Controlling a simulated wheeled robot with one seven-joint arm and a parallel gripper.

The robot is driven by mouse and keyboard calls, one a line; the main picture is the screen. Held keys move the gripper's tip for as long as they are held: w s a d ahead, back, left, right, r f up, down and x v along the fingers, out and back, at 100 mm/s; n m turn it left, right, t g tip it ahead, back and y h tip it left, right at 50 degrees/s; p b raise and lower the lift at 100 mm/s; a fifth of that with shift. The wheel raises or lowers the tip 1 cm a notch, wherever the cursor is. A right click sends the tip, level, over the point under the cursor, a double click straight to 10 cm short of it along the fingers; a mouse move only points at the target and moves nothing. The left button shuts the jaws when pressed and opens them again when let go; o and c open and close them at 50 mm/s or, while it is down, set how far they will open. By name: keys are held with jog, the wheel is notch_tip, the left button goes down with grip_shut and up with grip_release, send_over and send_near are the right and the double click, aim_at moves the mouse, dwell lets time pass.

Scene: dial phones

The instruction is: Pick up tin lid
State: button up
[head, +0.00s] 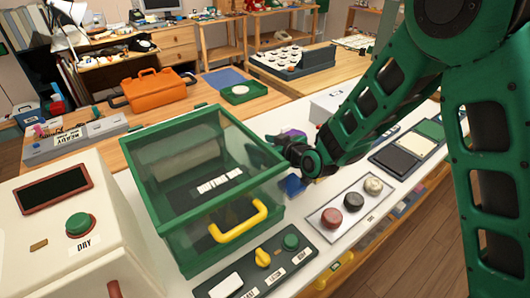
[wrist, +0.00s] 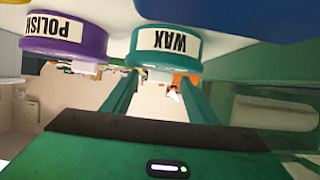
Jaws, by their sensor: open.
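In the wrist view, which is upside down, a teal tin labelled WAX (wrist: 200,42) stands beside a purple tin labelled POLISH (wrist: 88,48). A small pale knob (wrist: 165,75) shows on the WAX tin's lid side. My gripper (wrist: 160,80) is open, its two green fingers on either side of this knob. I cannot tell if they touch it. In the head view my gripper (head: 278,143) is beside the green glass-topped box, over the white counter. A bit of purple (head: 293,133) shows behind it; the WAX tin is hidden there.
The green box (head: 222,228) with a yellow handle stands close left of my gripper. A panel with round knobs (head: 350,203) lies at right. A blue object (head: 293,185) sits just below my gripper. An orange toolbox (head: 155,90) is on the wooden table behind.

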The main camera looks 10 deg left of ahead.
jog(key=shift+w+a+f, duration=0.15)
jog(key=shift+w+a, duration=0.05)
jog(key=c, duration=1.1)
